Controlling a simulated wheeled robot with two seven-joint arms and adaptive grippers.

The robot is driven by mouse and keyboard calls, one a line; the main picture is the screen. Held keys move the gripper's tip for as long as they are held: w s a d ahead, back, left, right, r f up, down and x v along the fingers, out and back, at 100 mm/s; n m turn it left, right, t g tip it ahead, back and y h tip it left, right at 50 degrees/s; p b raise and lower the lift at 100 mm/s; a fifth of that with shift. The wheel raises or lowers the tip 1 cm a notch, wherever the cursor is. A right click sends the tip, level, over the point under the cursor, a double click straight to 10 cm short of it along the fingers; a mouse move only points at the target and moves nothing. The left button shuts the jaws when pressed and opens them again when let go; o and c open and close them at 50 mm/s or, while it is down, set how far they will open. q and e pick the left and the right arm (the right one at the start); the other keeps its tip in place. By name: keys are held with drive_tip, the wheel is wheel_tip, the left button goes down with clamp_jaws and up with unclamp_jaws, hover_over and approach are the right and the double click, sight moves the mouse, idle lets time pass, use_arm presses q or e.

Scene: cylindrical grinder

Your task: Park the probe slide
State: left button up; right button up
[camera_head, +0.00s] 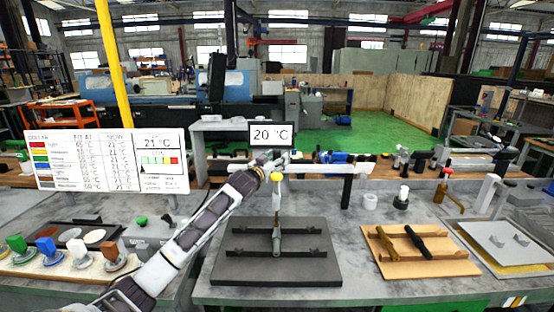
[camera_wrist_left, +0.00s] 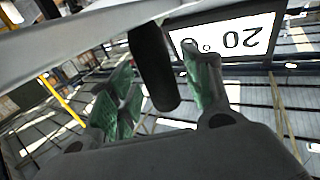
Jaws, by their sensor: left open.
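A white horizontal rail (camera_head: 330,168) runs above the bench, with a "20 °C" display (camera_head: 270,134) over it; the display shows upside down in the left wrist view (camera_wrist_left: 228,38). A yellow-topped probe (camera_head: 277,178) hangs upright from the rail, above a dark plate (camera_head: 232,268) bearing grey bars. I cannot clearly make out the slide body behind my gripper. My left gripper (camera_head: 268,163) is at the rail, just left of and above the probe. In the left wrist view its green-padded fingers (camera_wrist_left: 162,95) are apart, with a dark rounded bar (camera_wrist_left: 152,68) between or beyond them; contact is unclear.
A wooden board (camera_head: 455,268) with dark tools lies right of the plate, and a grey tray (camera_head: 515,240) at far right. Colored knobs (camera_head: 46,247) and a white chart panel (camera_head: 85,160) are at left.

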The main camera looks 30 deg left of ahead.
use_arm(q)
drive_tip(key=shift+w, duration=0.35)
clamp_jaws()
idle(0.3)
